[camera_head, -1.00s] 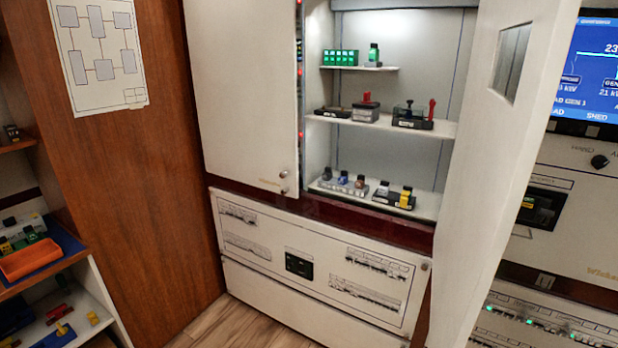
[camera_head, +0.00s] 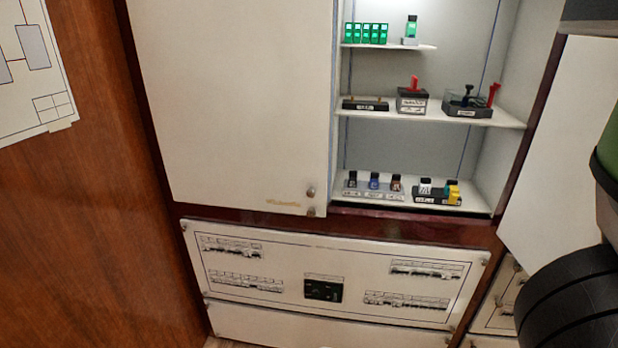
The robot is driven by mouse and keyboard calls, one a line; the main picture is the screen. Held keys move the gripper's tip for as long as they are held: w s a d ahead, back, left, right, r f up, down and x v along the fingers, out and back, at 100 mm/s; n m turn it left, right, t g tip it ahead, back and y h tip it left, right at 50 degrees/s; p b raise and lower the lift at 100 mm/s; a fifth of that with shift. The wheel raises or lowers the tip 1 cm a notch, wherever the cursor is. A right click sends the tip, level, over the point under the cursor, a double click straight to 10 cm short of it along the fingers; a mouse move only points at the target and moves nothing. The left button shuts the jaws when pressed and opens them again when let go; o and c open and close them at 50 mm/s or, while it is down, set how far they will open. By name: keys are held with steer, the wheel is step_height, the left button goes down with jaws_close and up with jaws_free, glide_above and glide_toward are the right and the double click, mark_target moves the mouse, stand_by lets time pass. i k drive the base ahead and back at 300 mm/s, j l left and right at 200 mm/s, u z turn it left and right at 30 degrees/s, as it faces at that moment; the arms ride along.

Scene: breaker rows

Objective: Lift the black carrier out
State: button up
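Several dark holders stand in the open cabinet, and I cannot tell which one is the black carrier. A black tray (camera_head: 437,200) with a white and a yellow piece sits at the right of the bottom shelf. On the middle shelf are a low black base (camera_head: 365,105), a grey-black block with a red handle (camera_head: 411,102), and a dark holder (camera_head: 466,107) with a black knob and a red lever. Parts of my arm show at the right edge. My gripper's fingers are not in view.
A clear tray (camera_head: 373,190) with several small pieces stands left of the black tray. Green modules (camera_head: 366,34) are on the top shelf. The left door (camera_head: 240,110) is shut; the right door (camera_head: 563,165) stands open beside my arm. A drawer panel (camera_head: 335,270) lies below.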

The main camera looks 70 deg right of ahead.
mark_target(353, 183)
steer(key=i+z, duration=0.1)
steer(key=i, duration=0.4)
steer(key=i+j+z, duration=0.1)
steer(key=i, duration=0.45)
steer(key=i+j+z, duration=0.15)
steer(key=i, duration=0.35)
